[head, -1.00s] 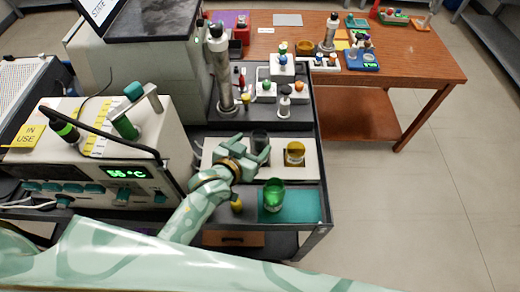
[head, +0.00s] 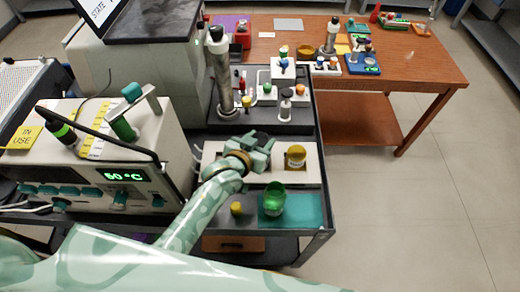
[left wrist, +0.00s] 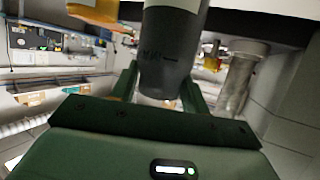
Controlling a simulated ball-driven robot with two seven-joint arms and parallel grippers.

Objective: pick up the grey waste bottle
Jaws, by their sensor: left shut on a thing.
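The grey waste bottle (head: 262,135) is at the white holder tray (head: 312,172) on the dark cart, and mostly its dark top shows in the head view. In the left wrist view the bottle (left wrist: 170,50) is dark grey with a pale upper part and faint lettering, and it sits between the fingers. My left gripper (head: 261,146) is shut on the bottle. Its fingers also show in the left wrist view (left wrist: 161,92) on both sides of it. I cannot tell whether the bottle is clear of the tray. My right gripper is not in view.
A yellow container (head: 296,156) stands in the tray right of the bottle. A green cup (head: 274,199) stands on a teal mat (head: 308,211) in front. A small yellow item (head: 236,208) is beside it. A metal cylinder (head: 221,75) stands behind. The floor right is clear.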

